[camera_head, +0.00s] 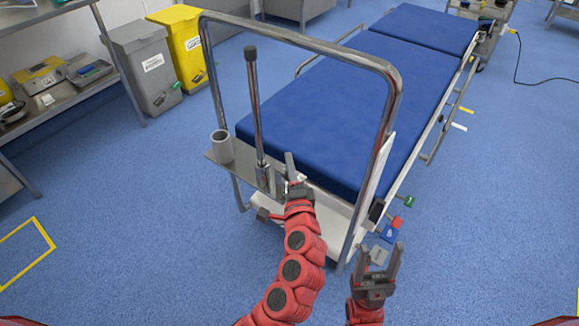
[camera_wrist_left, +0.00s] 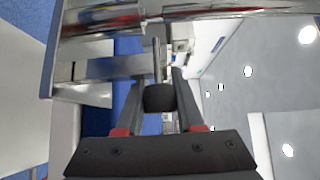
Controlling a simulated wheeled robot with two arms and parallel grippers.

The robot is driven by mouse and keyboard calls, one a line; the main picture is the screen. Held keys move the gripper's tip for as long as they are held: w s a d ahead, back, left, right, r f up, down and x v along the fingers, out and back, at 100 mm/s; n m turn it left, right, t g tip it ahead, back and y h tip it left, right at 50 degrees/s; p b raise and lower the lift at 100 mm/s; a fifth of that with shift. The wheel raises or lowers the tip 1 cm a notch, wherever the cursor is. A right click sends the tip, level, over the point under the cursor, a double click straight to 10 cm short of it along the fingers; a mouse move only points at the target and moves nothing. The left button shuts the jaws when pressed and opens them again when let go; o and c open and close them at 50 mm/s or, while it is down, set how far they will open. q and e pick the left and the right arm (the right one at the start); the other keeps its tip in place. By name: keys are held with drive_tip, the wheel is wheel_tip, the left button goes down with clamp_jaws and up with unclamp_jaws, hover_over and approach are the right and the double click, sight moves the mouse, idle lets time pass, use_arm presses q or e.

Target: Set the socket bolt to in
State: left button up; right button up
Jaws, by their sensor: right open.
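In the left wrist view a black knob (camera_wrist_left: 158,98) sits at the end of a thin metal rod (camera_wrist_left: 156,58) that runs up towards shiny metal tubing; this looks like the socket bolt. My left gripper (camera_wrist_left: 158,88) has one finger on each side of the knob. Whether the fingers press on it I cannot tell. In the head view my left gripper (camera_head: 288,172) is at the right side of the pole's foot and hides the knob. How far the bolt is in cannot be seen. My right gripper (camera_head: 381,256) is open and empty, right of the bed's end.
A metal pole (camera_head: 254,105) stands upright on a metal plate (camera_head: 232,172) with a grey cup (camera_head: 222,147) at its left. A curved rail (camera_head: 310,42) frames the end of the blue bed (camera_head: 345,105). Bins and a shelf stand left; the left floor is clear.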

use_arm(q)
clamp_jaws()
idle(1.0)
